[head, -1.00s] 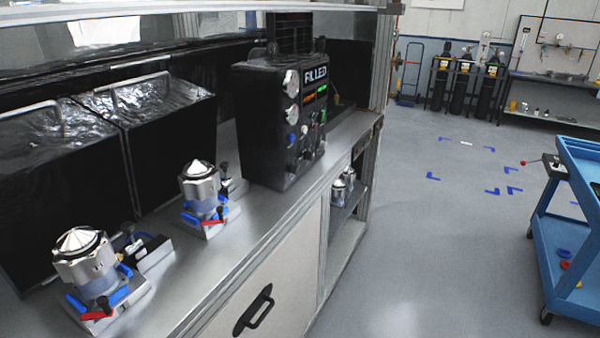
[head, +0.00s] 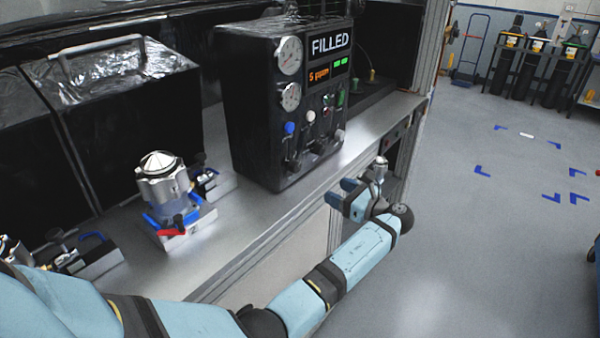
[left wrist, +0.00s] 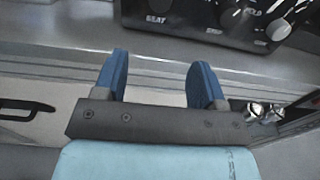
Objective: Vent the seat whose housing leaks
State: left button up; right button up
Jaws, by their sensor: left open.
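A metal housing (head: 163,182) with a conical top stands upright on a seat (head: 185,232) with blue and red clamp handles. A second housing (head: 14,252) is mostly cut off at the left, behind my arm. The black test panel (head: 250,110) shows FILLED and an orange 5 ppm, with two gauges and blue, white and green knobs. Its lower front shows in the left wrist view (left wrist: 180,12), with the word SEAT. My left gripper (head: 342,192) is open and empty in front of the bench edge, below and right of the panel, apart from it. My right gripper is out of view.
Black foil-topped boxes (head: 130,110) stand behind the housings. Gas cylinders (head: 537,60) stand far right; the floor between is clear.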

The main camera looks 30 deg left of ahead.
aim_at(298, 169)
pick_arm(q)
jog(key=shift+g, duration=0.3)
jog(key=a, duration=0.4)
jog(key=a+p, duration=0.1)
jog(key=a, duration=0.4)
jog(key=w+a+r+p, duration=0.1)
jog(key=a, duration=0.3)
jog(key=shift+a, duration=0.35)
jog(key=c, duration=0.9)
